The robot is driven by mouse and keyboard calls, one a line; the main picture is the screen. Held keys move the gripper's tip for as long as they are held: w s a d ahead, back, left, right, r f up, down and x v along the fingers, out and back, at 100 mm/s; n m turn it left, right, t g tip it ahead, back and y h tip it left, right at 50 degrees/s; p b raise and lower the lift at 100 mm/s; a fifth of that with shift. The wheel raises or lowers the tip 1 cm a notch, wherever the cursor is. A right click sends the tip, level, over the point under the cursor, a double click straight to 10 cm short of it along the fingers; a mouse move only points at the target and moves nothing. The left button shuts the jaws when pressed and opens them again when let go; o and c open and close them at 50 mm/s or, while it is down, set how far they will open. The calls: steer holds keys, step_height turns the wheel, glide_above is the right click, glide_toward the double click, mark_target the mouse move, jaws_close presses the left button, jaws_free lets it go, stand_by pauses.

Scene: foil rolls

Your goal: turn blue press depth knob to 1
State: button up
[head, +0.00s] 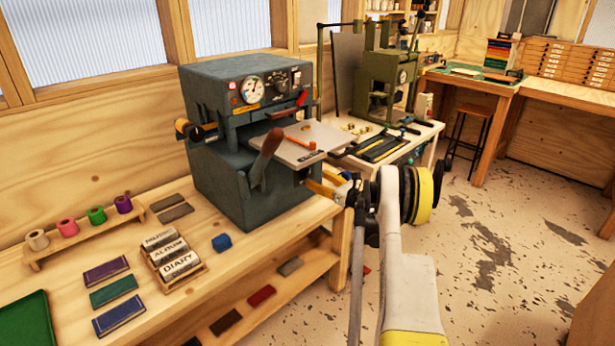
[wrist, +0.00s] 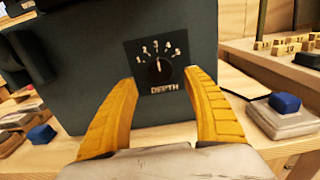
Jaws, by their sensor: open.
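The blue-grey press (head: 215,165) stands on the wooden bench in the head view. Its side fills much of the wrist view (wrist: 85,85). The round black depth knob (wrist: 158,71) sits on a dark plate marked 1 to 5 above the word DEPTH. Its white pointer line points about straight up, near 3. My gripper (wrist: 161,78) is open, with its yellow fingers below and to either side of the knob, apart from it. In the head view my gripper (head: 330,187) is by the press's right side, partly hidden, and the knob is out of sight there.
A blue block (head: 221,242) lies on the bench before the press. The press's flat plate (head: 317,137) juts out above my gripper. A green press (head: 385,75) stands on a table behind. In the wrist view, a blue-topped white block (wrist: 280,118) is at right.

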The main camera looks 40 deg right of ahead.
mark_target(310, 174)
steer(key=w, duration=0.2)
steer(key=w+b, duration=0.1)
steer(key=w, duration=0.2)
steer(key=shift+w+a, duration=0.2)
steer(key=shift+w, duration=0.05)
steer(key=c, duration=1.2)
